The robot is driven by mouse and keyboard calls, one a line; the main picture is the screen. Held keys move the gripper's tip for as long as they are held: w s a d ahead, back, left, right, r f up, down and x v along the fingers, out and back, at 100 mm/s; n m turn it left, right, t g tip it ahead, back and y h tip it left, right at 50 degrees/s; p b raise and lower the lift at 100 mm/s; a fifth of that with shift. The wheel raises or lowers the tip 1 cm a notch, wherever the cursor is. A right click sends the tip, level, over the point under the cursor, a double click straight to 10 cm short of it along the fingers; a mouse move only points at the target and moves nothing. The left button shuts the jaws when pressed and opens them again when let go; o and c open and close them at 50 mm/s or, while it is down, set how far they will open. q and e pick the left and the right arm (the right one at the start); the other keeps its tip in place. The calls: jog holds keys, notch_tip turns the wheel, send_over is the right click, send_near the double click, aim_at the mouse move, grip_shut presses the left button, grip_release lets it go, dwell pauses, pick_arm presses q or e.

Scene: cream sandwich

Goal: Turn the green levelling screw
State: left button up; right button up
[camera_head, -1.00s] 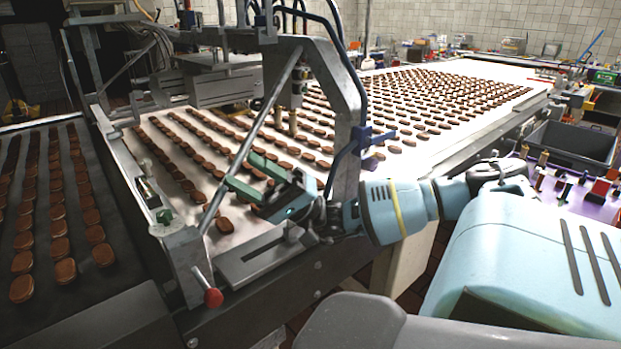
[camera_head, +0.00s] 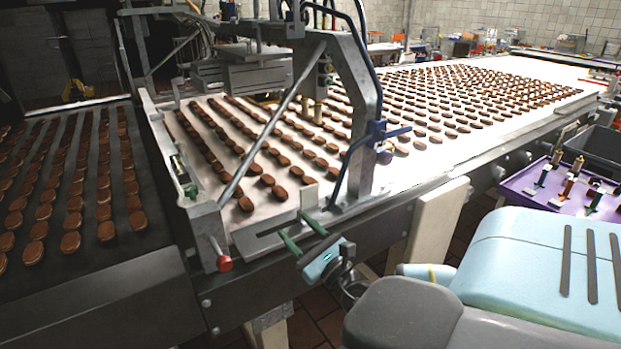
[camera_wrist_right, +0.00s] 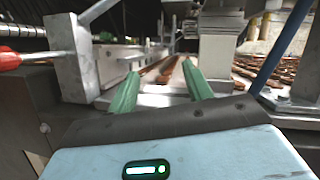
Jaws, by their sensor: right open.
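A small green screw head (camera_head: 191,191), probably the levelling screw, sits on the metal frame at the belt's near left corner. I cannot make it out surely in the right wrist view. My right gripper (camera_head: 291,224) is at the near edge of the white belt, right of the screw and apart from it. Its two green fingers are spread with nothing between them; they also show in the right wrist view (camera_wrist_right: 161,69). My left gripper is not in view.
A red knob (camera_head: 224,264) sticks out at the frame's near corner, left of my right gripper. A slanted metal bar and grey upright (camera_head: 360,120) stand over the white belt (camera_head: 245,215). Rows of brown biscuits cover it. A dark belt (camera_head: 95,265) lies left.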

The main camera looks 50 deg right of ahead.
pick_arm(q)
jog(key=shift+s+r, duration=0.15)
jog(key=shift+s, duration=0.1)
pick_arm(e)
jog(key=f+m, duration=0.1)
jog(key=s+f+m+g, duration=0.1)
jog(key=shift+s+f+h, duration=0.2)
jog(key=shift+f+h, duration=0.1)
jog(key=shift+f, duration=0.05)
